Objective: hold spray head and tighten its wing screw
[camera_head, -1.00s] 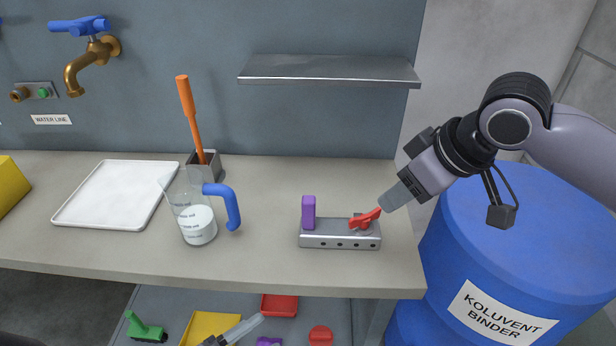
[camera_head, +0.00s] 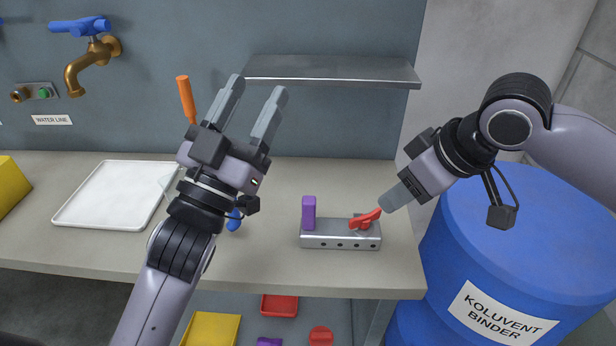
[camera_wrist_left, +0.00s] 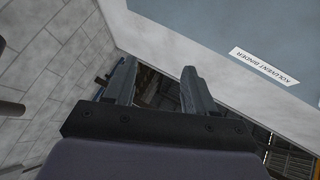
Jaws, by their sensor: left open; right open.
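The spray head appears to be the grey metal bar with a row of dark holes (camera_head: 340,243) on the worktop, right of centre. A purple block (camera_head: 309,213) stands upright on its left end. A red winged part (camera_head: 367,217), apparently the wing screw, is on its right end. My right gripper (camera_head: 388,204) is open, its fingertip close to the red part; I cannot tell whether they touch. My left gripper (camera_head: 255,93) is open and empty, raised over the worktop left of the bar, fingers pointing up. Its fingers also show in the left wrist view (camera_wrist_left: 157,78).
A jug with a blue handle (camera_head: 234,220) is mostly hidden behind my left arm. A white tray (camera_head: 75,213) lies left, an orange-handled tool (camera_head: 187,100) behind. A metal shelf (camera_head: 330,72) overhangs the back. A blue drum (camera_head: 540,220) stands right.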

